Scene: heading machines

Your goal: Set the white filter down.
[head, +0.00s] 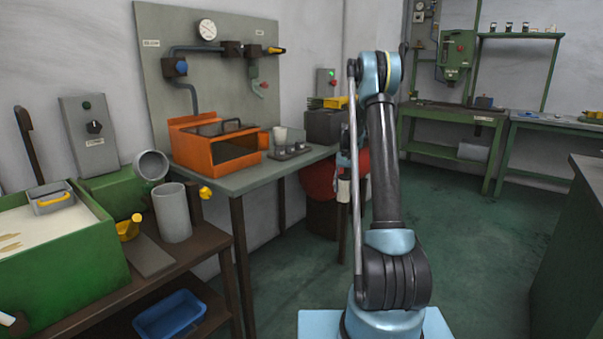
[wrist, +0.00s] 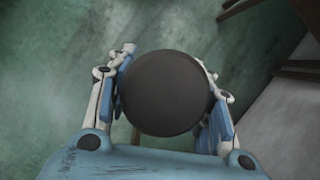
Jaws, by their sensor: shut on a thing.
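My gripper (wrist: 166,92) is shut on the white filter (wrist: 168,94), with a finger on each side of it. In the wrist view only its round, dark end face shows; its side is hidden. In the head view my gripper (head: 345,165) is small and partly hidden behind my arm, to the right of the grey-green bench (head: 232,182).
An orange box (head: 190,150) and a pale cup (head: 280,135) beside a dark fixture (head: 292,152) stand on the bench. A red drum (head: 319,181) is behind my gripper. A green workbench (head: 440,147) stands at the back right. The floor (head: 490,250) at right is clear.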

